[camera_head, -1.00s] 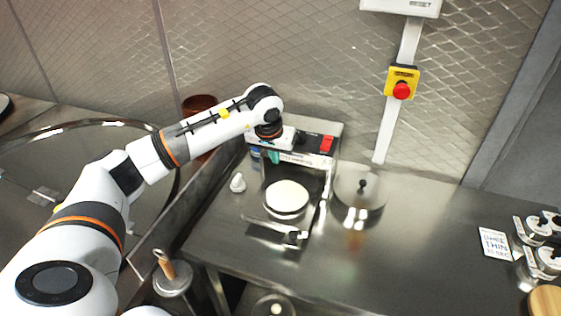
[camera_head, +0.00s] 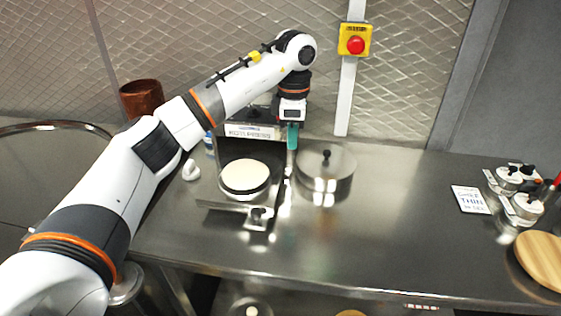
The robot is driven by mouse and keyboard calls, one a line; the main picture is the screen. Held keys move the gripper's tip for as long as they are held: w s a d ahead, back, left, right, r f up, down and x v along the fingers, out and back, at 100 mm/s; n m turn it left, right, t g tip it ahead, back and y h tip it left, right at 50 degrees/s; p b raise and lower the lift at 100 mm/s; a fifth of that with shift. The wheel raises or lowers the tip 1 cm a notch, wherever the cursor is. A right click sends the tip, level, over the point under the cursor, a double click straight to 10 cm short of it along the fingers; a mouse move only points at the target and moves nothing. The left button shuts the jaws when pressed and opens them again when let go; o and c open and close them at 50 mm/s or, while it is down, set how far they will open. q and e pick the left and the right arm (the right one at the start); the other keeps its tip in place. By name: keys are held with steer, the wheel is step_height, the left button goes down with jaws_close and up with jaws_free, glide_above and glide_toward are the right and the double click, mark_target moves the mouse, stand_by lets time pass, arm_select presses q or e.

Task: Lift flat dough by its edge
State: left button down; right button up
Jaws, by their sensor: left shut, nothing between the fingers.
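The flat dough (camera_head: 245,175) is a pale round disc lying on a dark round plate of the press on the steel counter. My left gripper (camera_head: 291,140), with teal fingers, points down behind and to the right of the dough, apart from it. Its fingers are shut with nothing visible between them. The press (camera_head: 250,131) has a labelled housing, partly hidden behind my left arm. A flat metal part with a dark knob (camera_head: 258,214) lies in front of the dough. My right gripper is not in view.
A lidded steel pot (camera_head: 326,178) stands right of the gripper. A small white object (camera_head: 190,171) sits left of the dough. A sign card (camera_head: 470,199), small jars (camera_head: 508,180) and a wooden board (camera_head: 541,259) are at the right. The counter's middle right is clear.

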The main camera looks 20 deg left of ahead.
mark_target(267, 171)
arm_select(q)
steer(key=f+p, duration=0.1)
steer(key=f, duration=0.3)
steer(key=f+p, duration=0.1)
steer(key=f, duration=0.4)
steer(key=shift+s+a+f, duration=0.1)
steer(key=shift+a+f, duration=0.1)
steer(key=shift+f, duration=0.1)
steer(key=a, duration=0.1)
steer(key=s+a+p, duration=0.1)
steer(key=a, duration=0.1)
steer(key=shift+a+r, duration=0.1)
steer(key=shift+s+a, duration=0.1)
steer(key=shift+a, duration=0.1)
steer(key=shift+s+a+b, duration=0.25)
steer(key=shift+a+b, duration=0.05)
steer(key=shift+a, duration=0.6)
